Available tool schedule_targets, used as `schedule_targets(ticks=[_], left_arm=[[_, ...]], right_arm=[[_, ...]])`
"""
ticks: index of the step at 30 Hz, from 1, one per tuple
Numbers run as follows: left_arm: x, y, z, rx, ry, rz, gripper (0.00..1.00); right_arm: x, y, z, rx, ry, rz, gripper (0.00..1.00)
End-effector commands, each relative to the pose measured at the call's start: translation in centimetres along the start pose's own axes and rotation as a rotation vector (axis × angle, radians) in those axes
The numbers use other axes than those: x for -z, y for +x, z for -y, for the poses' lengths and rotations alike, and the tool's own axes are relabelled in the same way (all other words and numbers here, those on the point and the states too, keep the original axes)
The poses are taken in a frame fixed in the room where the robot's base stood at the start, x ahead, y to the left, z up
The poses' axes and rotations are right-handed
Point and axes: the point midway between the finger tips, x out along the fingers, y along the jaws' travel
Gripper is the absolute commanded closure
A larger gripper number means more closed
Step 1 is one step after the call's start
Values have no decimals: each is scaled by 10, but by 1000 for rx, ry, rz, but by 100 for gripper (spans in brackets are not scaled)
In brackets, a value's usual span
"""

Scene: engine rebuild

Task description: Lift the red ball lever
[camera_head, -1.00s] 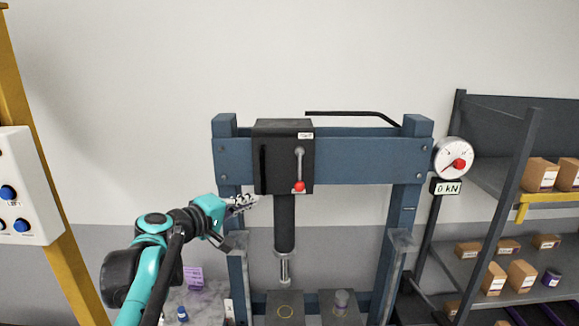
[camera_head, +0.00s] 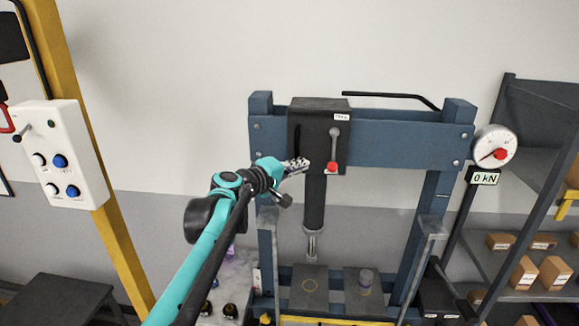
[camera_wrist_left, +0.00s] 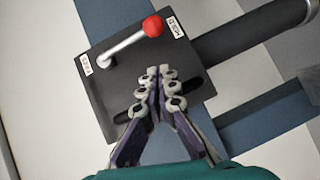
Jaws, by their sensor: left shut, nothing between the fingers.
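The red ball (camera_head: 332,167) sits at the lower end of a grey lever (camera_head: 334,146), which hangs down on the front of the black box (camera_head: 306,110) of the blue press. My left gripper (camera_head: 303,163) is just left of the ball in the head view, at about its height. In the left wrist view, the fingertips (camera_wrist_left: 160,72) are together and empty over the black box face. The red ball (camera_wrist_left: 153,26) shows beyond them, apart from the fingers, with its lever (camera_wrist_left: 125,45) running to a pivot. My right gripper is not in view.
The blue press frame (camera_head: 390,140) surrounds the box, with a black ram (camera_head: 314,205) below it. A dial gauge (camera_head: 494,146) and a 0 kN display (camera_head: 483,177) are on the right. A yellow post (camera_head: 100,170) carries a white button panel (camera_head: 62,155) at left.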

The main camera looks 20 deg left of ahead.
Motion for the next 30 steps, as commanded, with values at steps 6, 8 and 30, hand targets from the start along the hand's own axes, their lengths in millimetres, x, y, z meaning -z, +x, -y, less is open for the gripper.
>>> schedule_targets(ticks=[6,8,30], left_arm=[[-13,36,-2,-1,0,3,100],[-18,41,-2,-1,0,3,100],[-29,51,2,-13,-18,0,100]], right_arm=[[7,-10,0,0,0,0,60],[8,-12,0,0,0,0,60],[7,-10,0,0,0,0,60]])
